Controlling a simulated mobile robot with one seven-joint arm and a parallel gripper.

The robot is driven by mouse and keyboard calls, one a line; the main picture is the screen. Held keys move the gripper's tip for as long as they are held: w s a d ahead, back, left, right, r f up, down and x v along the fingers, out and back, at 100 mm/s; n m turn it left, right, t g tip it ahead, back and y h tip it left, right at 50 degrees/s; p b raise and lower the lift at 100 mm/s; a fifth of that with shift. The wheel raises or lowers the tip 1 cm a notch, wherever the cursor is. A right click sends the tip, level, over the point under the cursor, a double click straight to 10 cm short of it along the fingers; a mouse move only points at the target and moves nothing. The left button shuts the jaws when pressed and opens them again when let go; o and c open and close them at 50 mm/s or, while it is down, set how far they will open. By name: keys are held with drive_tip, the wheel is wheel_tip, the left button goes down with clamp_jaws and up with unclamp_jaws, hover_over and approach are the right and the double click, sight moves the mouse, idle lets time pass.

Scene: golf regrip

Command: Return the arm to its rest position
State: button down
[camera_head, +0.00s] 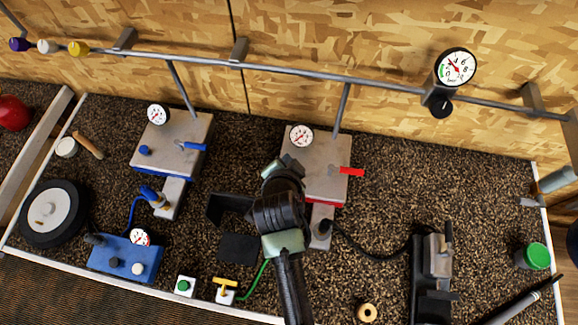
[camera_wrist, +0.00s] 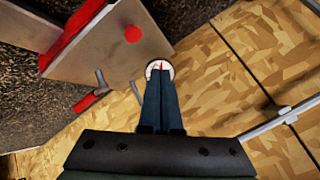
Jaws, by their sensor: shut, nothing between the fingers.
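My arm reaches up from the bottom middle of the head view, over the bench, and its upper end (camera_head: 283,172) overlaps the left side of the box with the red lever (camera_head: 325,165). My gripper's fingers are hidden in the head view. In the wrist view my gripper (camera_wrist: 161,75) shows two dark fingers pressed together with nothing between them. Beyond their tips is a white gauge (camera_wrist: 159,68), partly covered by the fingers. The grey box with red edges (camera_wrist: 115,50) stands to the left of the fingers.
A speckled bench (camera_head: 400,180) holds a blue-lever box (camera_head: 172,140), a clamp device (camera_head: 432,275), a black wheel (camera_head: 53,212) and a green-lidded pot (camera_head: 537,256). A pipe (camera_head: 330,76) with a large gauge (camera_head: 456,67) runs along the wooden wall. The bench right of the red-lever box is fairly clear.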

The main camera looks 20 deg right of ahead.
drive_tip(key=shift+r, duration=0.4)
drive_tip(key=w+a+r+n+t+b, duration=0.1)
drive_tip(key=w+a+r+n+t, duration=0.2)
drive_tip(key=r, duration=0.8)
drive_tip(key=w+a+r+n+t+b, duration=0.15)
drive_tip(key=w+r+t, duration=0.25)
drive_tip(key=r, duration=0.7)
drive_tip(key=w+a+r+n+t+b, duration=0.1)
drive_tip(key=w+a+r+n+t, duration=0.2)
drive_tip(key=r, duration=0.8)
drive_tip(key=s+a+r+n+t+y+b, duration=0.1)
drive_tip(key=s+a+r+n+t, duration=0.1)
drive_tip(key=r, duration=0.6)
drive_tip(key=s+a+r+n+t+y+b, duration=0.1)
drive_tip(key=s+a+r+n+t+y, duration=0.1)
drive_tip(key=s+r+t, duration=0.2)
drive_tip(key=s+a+r+n+t+y+b, duration=0.1)
drive_tip(key=s+a+r+n+t, duration=0.1)
drive_tip(key=s+r, duration=0.6)
wheel_tip(320, 180, up, 6)
drive_tip(key=shift+s+f+n+t, duration=0.1)
drive_tip(key=shift+s+n+t, duration=0.1)
drive_tip(key=shift+n+t, duration=0.4)
